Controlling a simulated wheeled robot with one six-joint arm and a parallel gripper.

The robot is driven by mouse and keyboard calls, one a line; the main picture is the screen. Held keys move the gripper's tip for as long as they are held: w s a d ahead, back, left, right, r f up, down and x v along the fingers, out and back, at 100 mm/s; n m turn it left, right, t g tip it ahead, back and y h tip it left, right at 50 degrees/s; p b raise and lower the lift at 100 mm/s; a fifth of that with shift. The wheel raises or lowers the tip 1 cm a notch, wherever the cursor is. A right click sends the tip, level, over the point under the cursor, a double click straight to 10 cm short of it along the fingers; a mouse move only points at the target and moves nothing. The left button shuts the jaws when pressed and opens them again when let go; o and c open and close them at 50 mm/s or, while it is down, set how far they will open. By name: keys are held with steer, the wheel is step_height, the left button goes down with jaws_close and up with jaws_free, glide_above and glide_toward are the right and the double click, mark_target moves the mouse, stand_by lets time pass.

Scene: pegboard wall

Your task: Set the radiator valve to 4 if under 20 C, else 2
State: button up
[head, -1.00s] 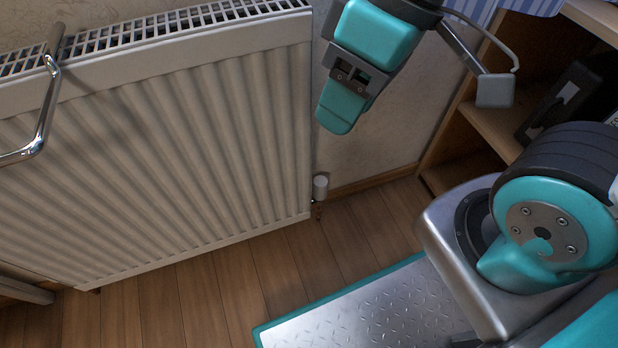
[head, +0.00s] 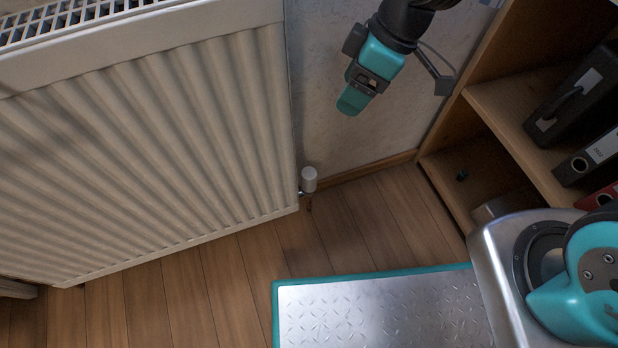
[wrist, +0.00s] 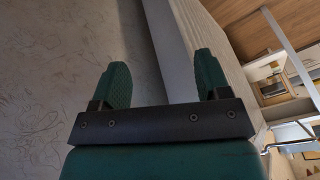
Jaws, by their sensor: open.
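The radiator valve (head: 309,179) is a small pale cylinder low at the radiator's right bottom corner, near the floor. Any numbers on it are too small to read. The cream radiator (head: 150,150) fills the left of the head view. My gripper (head: 350,104) hangs in front of the wall, above and right of the valve and apart from it. In the wrist view my gripper (wrist: 160,85) shows two green fingers spread apart with nothing between them. The valve is not seen in the wrist view. No thermometer or temperature reading is visible.
The plain wall (head: 325,70) lies between radiator and shelf. Bare wooden floor (head: 230,275) lies below the radiator. In the wrist view, the radiator's side (wrist: 178,45) runs beside the right finger.

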mark_target(311, 172)
steer(key=w+a+f+n+b, duration=0.1)
steer(key=a+f+b, duration=0.1)
steer(key=f, duration=0.9)
steer(key=a+f+n+b, duration=0.2)
steer(key=a+f+b, duration=0.1)
steer(key=f, duration=0.8)
steer(key=w+a+f+n+b, duration=0.1)
steer(key=f+b, duration=0.3)
steer(key=f, duration=0.7)
steer(key=shift+w+a+f+n, duration=0.2)
steer(key=shift+a+n, duration=0.05)
steer(key=shift+a, duration=0.15)
steer(key=shift+w+a+f+n, duration=0.15)
steer(key=shift+a+f+n, duration=0.1)
steer(key=shift+a, duration=0.15)
steer(key=c, duration=0.9)
steer(key=shift+r+m+p, duration=0.25)
steer(key=shift+m+p, duration=0.25)
steer(key=shift+m, duration=0.1)
steer(key=shift+c, duration=0.2)
steer(key=shift+f, duration=0.15)
